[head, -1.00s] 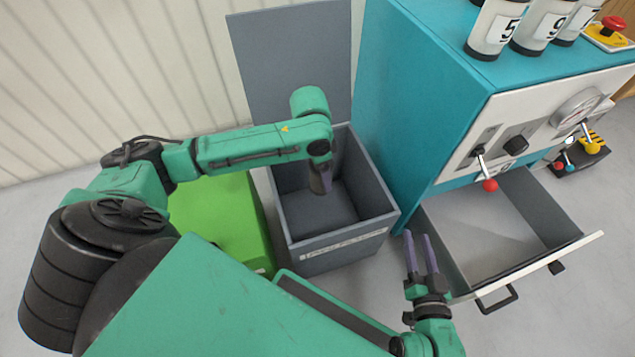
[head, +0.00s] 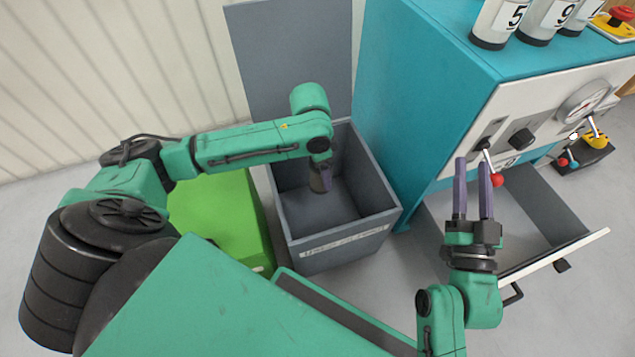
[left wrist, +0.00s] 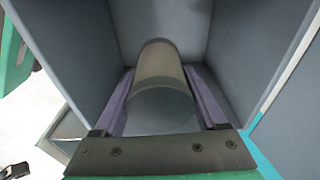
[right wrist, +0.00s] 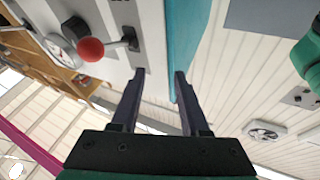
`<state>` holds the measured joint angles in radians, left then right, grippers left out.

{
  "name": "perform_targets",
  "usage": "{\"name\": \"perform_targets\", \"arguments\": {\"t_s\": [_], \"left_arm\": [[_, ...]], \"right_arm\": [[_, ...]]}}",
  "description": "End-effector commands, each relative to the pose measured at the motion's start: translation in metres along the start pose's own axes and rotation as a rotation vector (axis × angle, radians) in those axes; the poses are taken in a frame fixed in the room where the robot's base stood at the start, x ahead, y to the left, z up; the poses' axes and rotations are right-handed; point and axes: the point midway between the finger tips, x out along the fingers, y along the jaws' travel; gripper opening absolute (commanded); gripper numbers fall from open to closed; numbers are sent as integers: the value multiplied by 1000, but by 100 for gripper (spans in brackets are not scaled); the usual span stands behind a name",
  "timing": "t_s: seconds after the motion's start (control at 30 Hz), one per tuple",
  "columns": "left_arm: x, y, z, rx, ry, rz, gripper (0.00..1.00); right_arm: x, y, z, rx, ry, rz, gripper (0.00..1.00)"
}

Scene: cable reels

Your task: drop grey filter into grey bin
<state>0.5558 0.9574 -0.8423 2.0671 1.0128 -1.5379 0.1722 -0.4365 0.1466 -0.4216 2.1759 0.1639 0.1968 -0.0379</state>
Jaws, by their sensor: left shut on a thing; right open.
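The grey bin (head: 385,225) stands open on the floor with its lid (head: 290,60) raised behind it. My left gripper (head: 325,188) is inside the bin's opening, pointing down. In the left wrist view the grey filter (left wrist: 160,85), a cylinder, sits between its two purple fingers, with the bin's walls (left wrist: 245,50) around it. In the head view the filter is mostly hidden by the gripper. My right gripper (head: 474,190) is open and empty, in front of the teal machine. In the right wrist view its fingers (right wrist: 155,100) are apart, near the red-knobbed lever (right wrist: 92,48).
A green box (head: 215,220) stands left of the bin. The teal machine (head: 420,90) is to the right, with numbered canisters (head: 545,20) on top and an open drawer (head: 545,262) below. A red-knobbed lever (head: 496,180) sticks out of its white panel.

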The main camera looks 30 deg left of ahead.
Motion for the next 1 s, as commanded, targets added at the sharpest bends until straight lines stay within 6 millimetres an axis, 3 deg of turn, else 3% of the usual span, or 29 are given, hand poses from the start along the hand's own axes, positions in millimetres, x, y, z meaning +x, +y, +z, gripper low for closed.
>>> {"name": "perform_targets", "arguments": {"t_s": [0.3, 0.63, 0.67, 0.7, 1.0], "left_arm": [[3, 0, 0, 0, 1, -1, 10], [3, 0, 0, 0, 1, -1, 10], [3, 0, 0, 0, 1, -1, 82], [3, 0, 0, 0, 1, -1, 97], [3, 0, 0, 0, 0, 0, 100]], "right_arm": [[20, -2, -50, -36, 157, -21, 45], [24, -4, -63, -46, 189, -29, 45], [24, -4, -63, -46, 188, -29, 45], [24, -4, -62, -46, 187, -29, 45], [23, -3, -57, -42, 174, -26, 45]]}}
